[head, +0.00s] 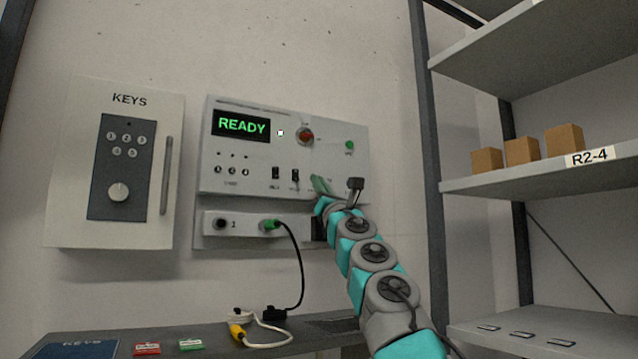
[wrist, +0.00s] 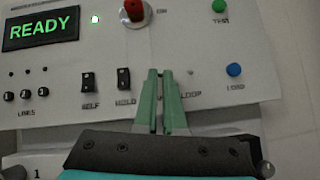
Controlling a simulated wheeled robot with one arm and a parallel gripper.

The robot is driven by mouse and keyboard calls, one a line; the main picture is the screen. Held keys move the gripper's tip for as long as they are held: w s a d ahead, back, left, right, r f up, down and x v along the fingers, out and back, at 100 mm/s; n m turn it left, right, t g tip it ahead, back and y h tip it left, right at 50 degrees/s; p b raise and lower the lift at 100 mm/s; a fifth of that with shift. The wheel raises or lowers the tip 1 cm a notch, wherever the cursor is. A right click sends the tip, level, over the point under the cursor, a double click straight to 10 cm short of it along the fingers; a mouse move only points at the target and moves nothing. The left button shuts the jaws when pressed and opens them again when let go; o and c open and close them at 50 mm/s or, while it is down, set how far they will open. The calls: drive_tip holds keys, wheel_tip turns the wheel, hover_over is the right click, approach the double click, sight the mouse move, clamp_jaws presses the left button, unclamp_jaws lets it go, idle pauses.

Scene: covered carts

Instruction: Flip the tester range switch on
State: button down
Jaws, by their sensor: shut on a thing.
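The tester (head: 283,150) is a pale wall panel with a green READY display (head: 240,125), also in the wrist view (wrist: 42,27). My gripper (head: 319,184) is at the tester's lower right. In the wrist view its green fingers (wrist: 160,80) are closed close together, right of the SELF switch (wrist: 89,82) and HOLD switch (wrist: 123,78). A label reading LOOP shows just right of the fingers. The fingers are shut on a small part at the panel, which I take to be the range switch; they hide it, so its position cannot be told.
A red knob (wrist: 134,12), a green TEST button (wrist: 219,6) and a blue LOAD button (wrist: 233,69) surround the fingers. A KEYS box (head: 113,165) hangs at left. A green plug (head: 269,225) with a black cable sits below. A shelf rack (head: 520,180) stands at right.

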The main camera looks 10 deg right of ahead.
drive_tip(key=shift+s+r+g+p, duration=0.25)
drive_tip(key=shift+r+g+p, duration=0.55)
drive_tip(key=shift+p, duration=1.05)
drive_tip(key=g+p, duration=0.1)
drive_tip(key=p, duration=0.2)
drive_tip(key=shift+d+r+n+g+p, duration=0.1)
drive_tip(key=shift+n+g+p, duration=0.2)
drive_tip(key=shift+g+p, duration=0.4)
drive_tip(key=shift+p, duration=0.2)
drive_tip(key=shift+g+h+p, duration=0.4)
drive_tip(key=shift+g+p, duration=0.15)
drive_tip(key=shift+g, duration=0.05)
drive_tip(key=c, duration=1)
unclamp_jaws()
drive_tip(key=shift+s, duration=0.1)
drive_tip(key=b+v, duration=0.4)
drive_tip(key=v, duration=0.3)
drive_tip(key=shift+s+f, duration=0.25)
drive_tip(key=shift+s, duration=0.05)
